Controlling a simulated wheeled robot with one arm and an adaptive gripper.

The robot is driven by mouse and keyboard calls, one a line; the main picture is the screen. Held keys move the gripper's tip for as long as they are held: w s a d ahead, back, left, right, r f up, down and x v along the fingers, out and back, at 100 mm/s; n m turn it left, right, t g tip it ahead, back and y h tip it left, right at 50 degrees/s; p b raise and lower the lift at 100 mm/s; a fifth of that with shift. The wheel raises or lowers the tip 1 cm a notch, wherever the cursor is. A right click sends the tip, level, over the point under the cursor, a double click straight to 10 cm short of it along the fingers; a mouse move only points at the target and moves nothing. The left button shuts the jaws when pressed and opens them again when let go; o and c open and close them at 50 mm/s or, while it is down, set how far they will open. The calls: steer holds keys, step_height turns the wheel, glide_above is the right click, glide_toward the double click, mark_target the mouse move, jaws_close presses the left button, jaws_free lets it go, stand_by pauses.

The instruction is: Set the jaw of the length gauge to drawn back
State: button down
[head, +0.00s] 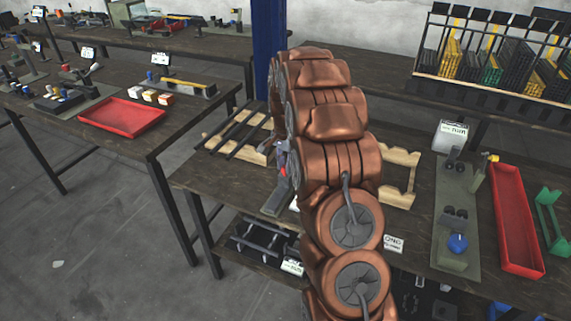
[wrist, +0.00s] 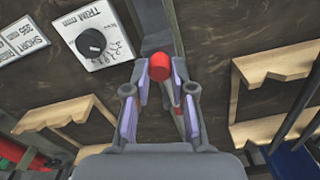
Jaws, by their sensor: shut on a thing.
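In the wrist view a red knob (wrist: 159,67) sits between the two fingertips of my gripper (wrist: 161,72), which is shut on it. The knob appears to belong to the jaw of the length gauge. A grey rail of the gauge (wrist: 158,22) runs away behind the knob. More red shows lower, between the fingers. In the head view a small part of the gauge (head: 277,197) shows left of my copper arm. My arm hides most of the gauge, so I cannot tell the jaw's position along it.
A TRIM plate with a black dial (wrist: 92,42) lies left of the gauge, beside a SHORT label (wrist: 24,33). Wooden racks (wrist: 67,117) stand on both sides. In the head view a red tray (head: 516,218) and a green-grey fixture (head: 457,215) are at the right.

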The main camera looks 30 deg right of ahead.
stand_by(0.3)
steer(key=shift+s+a+f+b, duration=0.1)
steer(key=shift+s+a+b, duration=0.15)
steer(key=shift+a+b, duration=0.15)
steer(key=shift+s+a+b, duration=0.35)
steer(key=shift+s+a, duration=0.15)
steer(key=shift+a, duration=0.35)
steer(key=shift+s+a+b, duration=0.4)
steer(key=shift+s+a, duration=0.05)
steer(key=shift+a, duration=0.4)
steer(key=shift+s+a+b, duration=0.35)
steer(key=shift+s+a, duration=0.15)
steer(key=shift+a, duration=0.35)
steer(key=c, duration=1)
jaws_free()
steer(key=shift+a, duration=0.1)
